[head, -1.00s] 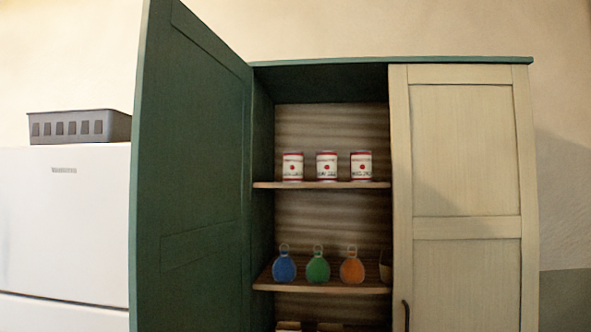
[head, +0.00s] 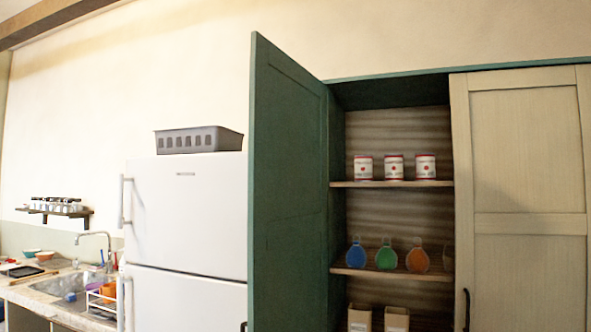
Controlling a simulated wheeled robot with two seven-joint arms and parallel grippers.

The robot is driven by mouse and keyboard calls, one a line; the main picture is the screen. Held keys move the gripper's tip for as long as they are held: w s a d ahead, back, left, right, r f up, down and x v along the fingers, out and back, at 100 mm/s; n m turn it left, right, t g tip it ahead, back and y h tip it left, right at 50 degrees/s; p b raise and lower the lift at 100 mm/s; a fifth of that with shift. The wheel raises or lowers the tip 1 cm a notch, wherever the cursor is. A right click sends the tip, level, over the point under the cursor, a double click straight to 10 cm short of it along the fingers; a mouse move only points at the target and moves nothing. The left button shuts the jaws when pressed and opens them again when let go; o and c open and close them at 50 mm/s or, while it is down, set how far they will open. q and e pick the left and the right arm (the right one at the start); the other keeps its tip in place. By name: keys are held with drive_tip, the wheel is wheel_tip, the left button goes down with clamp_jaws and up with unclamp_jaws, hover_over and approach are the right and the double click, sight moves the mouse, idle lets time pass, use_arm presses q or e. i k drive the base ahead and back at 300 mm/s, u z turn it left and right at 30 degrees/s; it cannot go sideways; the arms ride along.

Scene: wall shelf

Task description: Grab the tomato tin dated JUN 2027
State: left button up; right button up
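Three red-and-white tins stand upright in a row on the upper shelf (head: 390,184) of the open cupboard: a left tin (head: 363,167), a middle tin (head: 395,167) and a right tin (head: 426,167). Each has a red mark on its label. The print is too small to read, so I cannot tell which is dated JUN 2027. Neither of my grippers shows in the head view.
The green cupboard door (head: 287,190) stands open on the left; the cream door (head: 525,200) on the right is shut. Blue (head: 356,256), green (head: 386,258) and orange (head: 417,259) bottles stand one shelf lower. A white fridge (head: 187,220) with a grey basket (head: 199,140) stands left.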

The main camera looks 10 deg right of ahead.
sight(363, 164)
drive_tip(key=u, duration=0.85)
drive_tip(key=i, duration=1.2)
drive_tip(key=z, duration=0.35)
